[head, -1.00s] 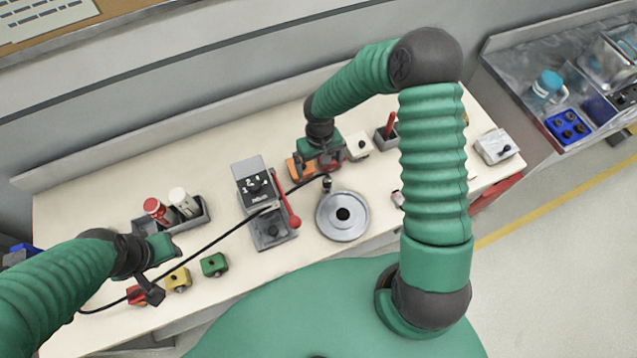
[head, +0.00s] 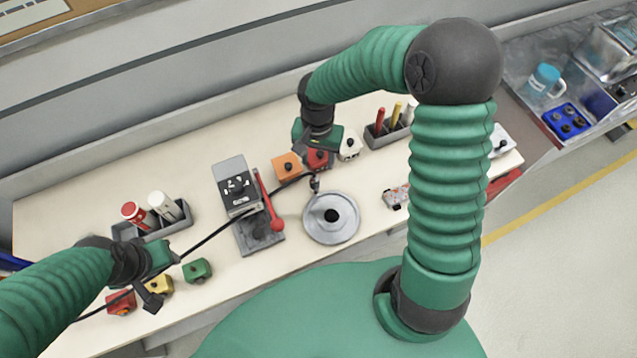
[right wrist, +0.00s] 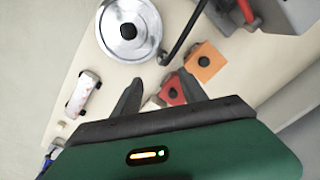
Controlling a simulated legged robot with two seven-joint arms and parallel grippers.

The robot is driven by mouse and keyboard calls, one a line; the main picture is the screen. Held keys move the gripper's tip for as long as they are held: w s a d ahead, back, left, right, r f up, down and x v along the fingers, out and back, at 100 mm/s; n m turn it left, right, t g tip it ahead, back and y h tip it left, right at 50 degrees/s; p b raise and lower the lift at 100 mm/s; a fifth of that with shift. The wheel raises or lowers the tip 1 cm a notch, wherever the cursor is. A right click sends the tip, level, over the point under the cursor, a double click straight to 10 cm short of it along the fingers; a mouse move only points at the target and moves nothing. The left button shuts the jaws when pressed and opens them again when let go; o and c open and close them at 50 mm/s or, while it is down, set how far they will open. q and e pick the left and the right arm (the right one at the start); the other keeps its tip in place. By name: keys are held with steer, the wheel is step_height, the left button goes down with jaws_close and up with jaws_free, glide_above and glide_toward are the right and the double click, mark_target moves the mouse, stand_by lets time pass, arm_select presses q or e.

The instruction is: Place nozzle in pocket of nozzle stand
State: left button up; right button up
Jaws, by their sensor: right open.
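I cannot tell for certain which things are the nozzle and its stand. A thin black arm or hose (head: 213,236) crosses the bench, and its dark end piece (head: 314,184) is at the far edge of a round grey metal disc (head: 312,226) with a dark centre. The disc also shows in the right wrist view (right wrist: 112,42). My right gripper (right wrist: 160,92) is open and empty over a red block (right wrist: 168,97), beyond the disc, with the block's top knob between its fingers in that view. My left gripper (head: 160,280) is above the coloured blocks at left; its jaws are unclear.
An orange block (head: 284,166) and a white block (head: 349,148) flank the red one. A grey device (head: 233,172) with a red lever stands left of the disc. Bins with red, white and yellow items (head: 372,142) stand along the back.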

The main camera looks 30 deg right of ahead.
glide_above(314, 178)
steer(key=f, duration=0.5)
steer(key=shift+w+a, duration=0.15)
steer(key=shift+a, duration=0.05)
steer(key=shift+a+f, duration=0.1)
steer(key=shift+f, duration=0.15)
steer(key=f, duration=0.2)
steer(key=f+p, duration=0.1)
steer(key=f, duration=0.1)
steer(key=shift+s+d+f, duration=0.1)
steer(key=shift+s+d, duration=0.2)
steer(key=shift+w+d+f, duration=0.2)
steer(key=shift+d+f, duration=0.05)
steer(key=shift+f, duration=0.15)
steer(key=shift+s+a+r, duration=0.1)
steer(key=shift+a+r, duration=0.1)
steer(key=shift+a, duration=0.25)
steer(key=c, duration=0.9)
jaws_close()
arm_select(q)
steer(key=shift+w+a+r, duration=0.15)
steer(key=shift+a+r, duration=0.2)
steer(key=shift+a, duration=0.3)
arm_select(e)
steer(key=shift+d, duration=0.15)
